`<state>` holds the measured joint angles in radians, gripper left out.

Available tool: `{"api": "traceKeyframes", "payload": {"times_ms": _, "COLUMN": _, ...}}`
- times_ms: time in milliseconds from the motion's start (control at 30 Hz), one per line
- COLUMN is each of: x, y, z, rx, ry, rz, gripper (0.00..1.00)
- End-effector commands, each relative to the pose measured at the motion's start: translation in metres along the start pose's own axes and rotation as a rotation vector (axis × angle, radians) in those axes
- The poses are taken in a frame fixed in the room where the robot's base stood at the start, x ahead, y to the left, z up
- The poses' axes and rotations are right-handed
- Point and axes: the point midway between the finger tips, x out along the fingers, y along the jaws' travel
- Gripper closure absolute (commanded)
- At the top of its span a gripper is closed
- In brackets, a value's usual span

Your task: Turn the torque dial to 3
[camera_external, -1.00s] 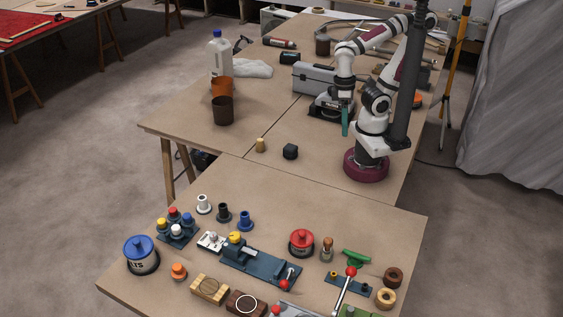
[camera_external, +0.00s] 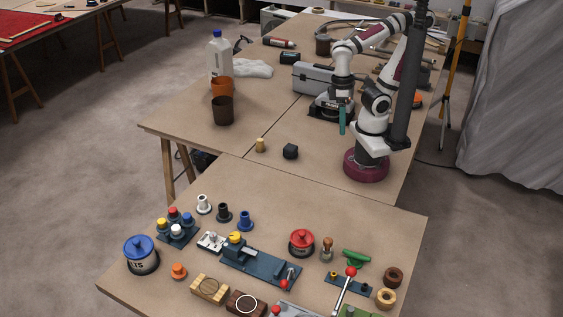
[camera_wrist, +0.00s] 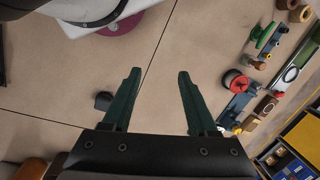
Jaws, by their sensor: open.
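I cannot tell for sure which part is the torque dial, and no dial numbers are readable. Candidates on the near table are a yellow-topped knob (camera_external: 235,238) on a blue fixture (camera_external: 262,267) and a small silver plate with a knob (camera_external: 211,242). My gripper (camera_external: 342,121) hangs over the far table, well away from these, with its fingers pointing down. In the wrist view my gripper (camera_wrist: 160,73) has two green fingers wide apart with nothing between them. The near table's parts show at the right of that view, small and partly cut off.
The near table is crowded: a blue-lidded pot (camera_external: 141,256), a red-lidded pot (camera_external: 301,243), a red-ball lever (camera_external: 351,272), a peg cluster (camera_external: 176,231). On the far table are a black block (camera_external: 290,152), brown cups (camera_external: 223,111) and a grey toolbox (camera_external: 314,79).

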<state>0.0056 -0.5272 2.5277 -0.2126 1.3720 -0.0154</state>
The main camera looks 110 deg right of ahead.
Motion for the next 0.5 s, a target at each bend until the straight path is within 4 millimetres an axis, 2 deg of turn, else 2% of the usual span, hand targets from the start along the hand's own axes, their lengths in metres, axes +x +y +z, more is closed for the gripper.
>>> {"api": "traceKeyframes", "payload": {"times_ms": 67, "x": -0.013, "y": -0.022, "z": -0.032, "rx": -0.106, "ry": 0.015, "rz": -0.015, "gripper": 0.41}}
{"api": "traceKeyframes", "payload": {"times_ms": 167, "x": -0.027, "y": -0.075, "z": -0.109, "rx": -0.363, "ry": 0.065, "rz": -0.048, "gripper": 0.41}}
{"api": "traceKeyframes", "payload": {"times_ms": 200, "x": -0.027, "y": -0.101, "z": -0.144, "rx": -0.483, "ry": 0.093, "rz": -0.060, "gripper": 0.41}}
{"api": "traceKeyframes", "payload": {"times_ms": 233, "x": -0.025, "y": -0.119, "z": -0.170, "rx": -0.571, "ry": 0.114, "rz": -0.068, "gripper": 0.41}}
{"api": "traceKeyframes", "payload": {"times_ms": 300, "x": -0.010, "y": -0.162, "z": -0.227, "rx": -0.772, "ry": 0.168, "rz": -0.080, "gripper": 0.41}}
{"api": "traceKeyframes", "payload": {"times_ms": 400, "x": 0.022, "y": -0.209, "z": -0.289, "rx": -1.010, "ry": 0.241, "rz": -0.084, "gripper": 0.41}}
{"api": "traceKeyframes", "payload": {"times_ms": 500, "x": 0.049, "y": -0.238, "z": -0.325, "rx": -1.165, "ry": 0.294, "rz": -0.079, "gripper": 0.41}}
